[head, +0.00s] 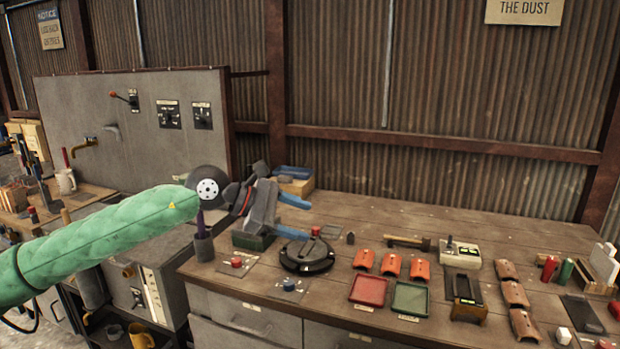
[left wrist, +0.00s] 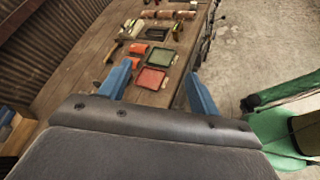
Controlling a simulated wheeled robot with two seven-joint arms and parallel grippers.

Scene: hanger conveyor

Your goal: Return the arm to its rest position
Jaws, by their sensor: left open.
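My left arm, in a green sleeve, reaches in from the left of the head view. My left gripper (head: 309,222) has its two blue fingers spread apart with nothing between them. It is above the left part of the wooden workbench (head: 420,225), near a round black fixture (head: 307,256). In the left wrist view the open fingers of the gripper (left wrist: 158,82) point along the bench, with a red tray (left wrist: 151,78) and a green tray (left wrist: 161,56) beyond them. No fingers of my right gripper show in either view.
The red tray (head: 368,290), green tray (head: 410,298), several orange curved pieces (head: 391,265) and a hammer (head: 408,242) lie on the bench. A green-sleeved part of me (left wrist: 280,130) shows at right in the wrist view.

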